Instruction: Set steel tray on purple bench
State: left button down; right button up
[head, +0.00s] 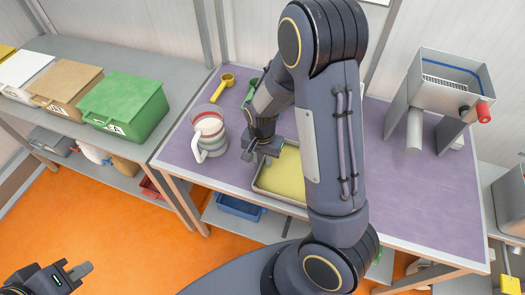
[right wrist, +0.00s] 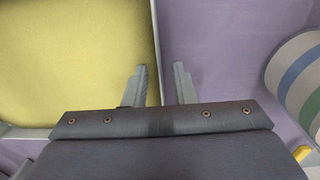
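The steel tray (head: 262,188) sits on the purple bench (head: 420,190), with a yellow fill or surface inside it. My arm covers its right part in the head view. My right gripper (head: 262,150) is at the tray's left side. In the right wrist view the gripper (right wrist: 160,85) is open. One finger is over the yellow inside and the other over the purple bench top, with the tray's wall (right wrist: 157,40) between them and a gap visible. My left gripper (head: 72,275) is low at the bottom left, away from the bench; its finger opening is unclear.
A striped jug (head: 208,132) stands just left of the tray, and shows in the right wrist view (right wrist: 300,75). A yellow scoop (head: 218,85) lies behind it. A metal hopper machine (head: 440,85) stands at back right. A grey bench with bins, including a green one (head: 125,105), is left.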

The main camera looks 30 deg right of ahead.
notch_tip(320, 180, up, 11)
jog(key=s+a+r+n+t+y, duration=0.2)
jog(key=s+r+n+t, duration=0.1)
jog(key=s, duration=0.5)
jog(key=s+a+r+n+t+y, duration=0.2)
jog(key=s+r+n, duration=0.3)
jog(key=s+r, duration=0.2)
jog(key=shift+s+t, duration=0.4)
jog(key=shift+s, duration=0.6)
jog(key=shift+a+r, duration=0.1)
